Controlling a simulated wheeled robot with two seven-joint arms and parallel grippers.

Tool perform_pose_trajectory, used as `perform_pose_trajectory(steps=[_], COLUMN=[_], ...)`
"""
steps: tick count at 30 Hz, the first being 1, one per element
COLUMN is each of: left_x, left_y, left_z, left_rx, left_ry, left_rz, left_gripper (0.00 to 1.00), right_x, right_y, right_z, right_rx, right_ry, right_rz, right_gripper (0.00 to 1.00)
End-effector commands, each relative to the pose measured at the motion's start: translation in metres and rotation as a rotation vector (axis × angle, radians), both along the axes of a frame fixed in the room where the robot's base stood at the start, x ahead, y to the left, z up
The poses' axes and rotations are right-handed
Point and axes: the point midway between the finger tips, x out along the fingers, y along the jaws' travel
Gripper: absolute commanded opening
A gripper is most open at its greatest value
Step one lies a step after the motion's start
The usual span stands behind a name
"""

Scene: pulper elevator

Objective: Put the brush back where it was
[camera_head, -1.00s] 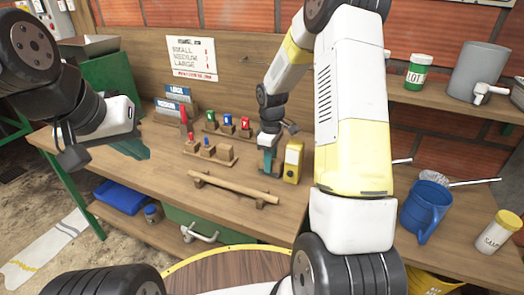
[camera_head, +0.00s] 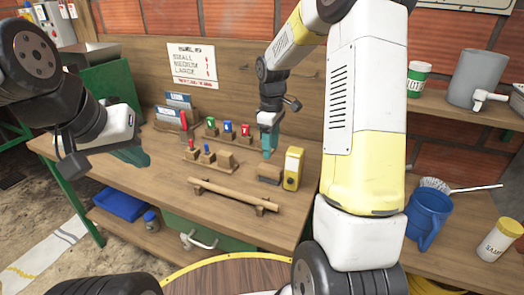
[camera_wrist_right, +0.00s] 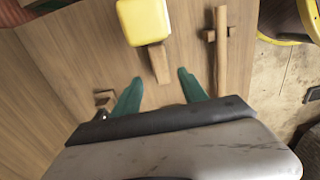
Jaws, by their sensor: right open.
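A small wooden block-like piece, which looks like a brush, (camera_head: 270,173) lies on the workbench just left of the yellow box (camera_head: 293,168). In the right wrist view, this wooden piece (camera_wrist_right: 159,64) lies beyond and between the fingertips, beside the yellow box. My right gripper (camera_head: 268,150) is above and behind it, open and apart from it; both fingers show in the wrist view (camera_wrist_right: 160,82). My left gripper (camera_head: 132,155) hangs empty over the bench's left end; its finger gap is unclear. A white-bristled brush (camera_head: 437,185) lies by the blue jug.
A wooden bar on two supports (camera_head: 235,194) lies in front of the wooden piece. Small blocks with coloured handles (camera_head: 208,155) stand to its left. The blue jug (camera_head: 424,218) and a white jar (camera_head: 500,237) stand at the right.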

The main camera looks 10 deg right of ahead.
Motion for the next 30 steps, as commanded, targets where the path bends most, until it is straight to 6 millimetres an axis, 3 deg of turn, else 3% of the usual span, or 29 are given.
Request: perform_pose_trajectory(steps=[7, 11, 14, 21, 25, 30], left_x=[0.0, 0.0, 0.0, 0.0, 0.0, 0.0], left_y=[0.0, 0.0, 0.0, 0.0, 0.0, 0.0], left_z=[0.0, 0.0, 0.0, 0.0, 0.0, 0.0], left_rx=[0.0, 0.0, 0.0, 0.0, 0.0, 0.0], left_ry=[0.0, 0.0, 0.0, 0.0, 0.0, 0.0], left_rz=[0.0, 0.0, 0.0, 0.0, 0.0, 0.0], left_gripper=[0.0, 0.0, 0.0, 0.0, 0.0, 0.0], right_x=[-0.001, -0.014, -0.037, -0.124, -0.171, -0.218], right_y=[0.0, 0.001, 0.002, 0.009, 0.013, 0.018], right_z=[0.029, 0.051, 0.082, 0.146, 0.162, 0.166], right_rx=[0.0, 0.007, 0.024, 0.136, 0.231, 0.352], right_ry=[-0.004, -0.038, -0.097, -0.259, -0.33, -0.389], right_rz=[-0.004, -0.055, -0.151, -0.463, -0.628, -0.796], right_gripper=[0.51, 0.51, 0.51, 0.51, 0.51, 0.51])
